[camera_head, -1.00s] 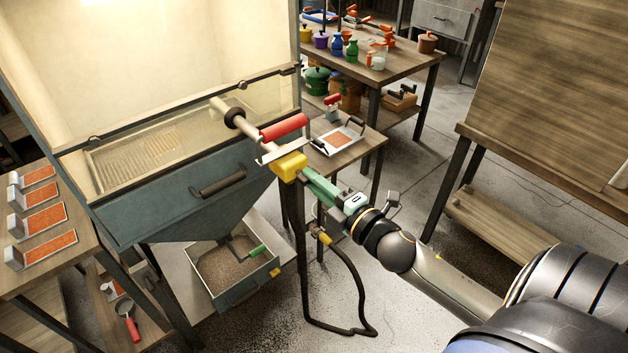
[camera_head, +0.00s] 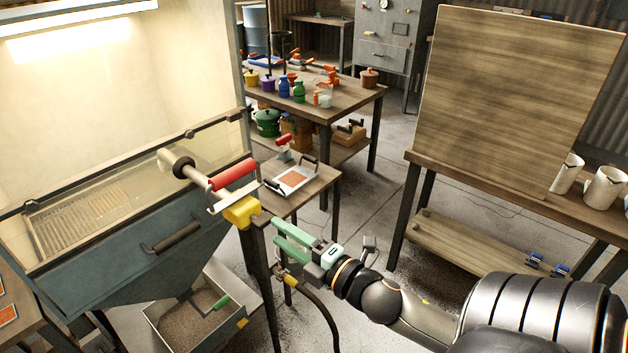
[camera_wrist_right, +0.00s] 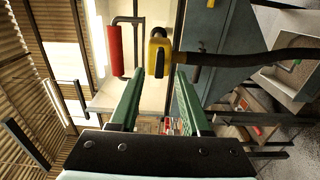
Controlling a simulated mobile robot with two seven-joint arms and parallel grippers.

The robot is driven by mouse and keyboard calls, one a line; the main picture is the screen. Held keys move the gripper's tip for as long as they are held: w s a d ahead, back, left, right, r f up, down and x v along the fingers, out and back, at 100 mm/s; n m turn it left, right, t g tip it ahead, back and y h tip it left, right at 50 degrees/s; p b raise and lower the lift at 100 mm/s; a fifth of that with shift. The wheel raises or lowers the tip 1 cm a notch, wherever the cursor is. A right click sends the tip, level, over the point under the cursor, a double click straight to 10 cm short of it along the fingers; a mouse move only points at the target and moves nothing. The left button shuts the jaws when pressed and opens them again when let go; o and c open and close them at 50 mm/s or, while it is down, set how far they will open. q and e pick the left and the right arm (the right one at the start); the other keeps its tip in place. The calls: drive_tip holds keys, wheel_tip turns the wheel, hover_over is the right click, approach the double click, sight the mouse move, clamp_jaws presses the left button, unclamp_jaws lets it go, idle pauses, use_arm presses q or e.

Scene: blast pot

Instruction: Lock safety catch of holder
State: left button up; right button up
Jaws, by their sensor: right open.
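The holder assembly at the cabinet's right front corner has a red handle (camera_head: 233,174), a pale metal plate and a yellow part (camera_head: 242,211) at its near end. I cannot tell which part is the safety catch. In the right wrist view the red handle (camera_wrist_right: 114,50) stands left of the yellow part (camera_wrist_right: 158,52), which has a dark opening and a dark hose. My right gripper (camera_head: 277,232), with green fingers, is open and empty, a short gap from the yellow part. In the right wrist view its fingertips (camera_wrist_right: 158,78) point at the yellow part. My left gripper is out of view.
The blast cabinet (camera_head: 130,262) fills the left, with a bin of grit (camera_head: 195,315) below. A black hose (camera_head: 325,320) hangs under my right gripper. A small table (camera_head: 315,186) with a tray stands behind. Floor to the right is open before a wooden bench (camera_head: 470,190).

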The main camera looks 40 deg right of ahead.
drive_tip(key=s+b, duration=0.1)
drive_tip(key=s, duration=0.7)
drive_tip(key=shift+s+d, duration=0.15)
drive_tip(key=shift+d, duration=0.15)
wheel_tip(320, 180, down, 17)
drive_tip(key=a+m+g+h, duration=0.1)
drive_tip(key=a+m+g, duration=0.25)
drive_tip(key=m, duration=0.75)
drive_tip(key=s+a+f+m+g+y, duration=0.1)
drive_tip(key=s+a+f+m+g, duration=0.1)
drive_tip(key=a+f, duration=0.3)
drive_tip(key=s+a+f+m+g+y, duration=0.1)
drive_tip(key=s+a+f+m+g, duration=0.2)
drive_tip(key=a+f, duration=0.3)
drive_tip(key=shift+f+m, duration=0.4)
drive_tip(key=shift+f, duration=0.35)
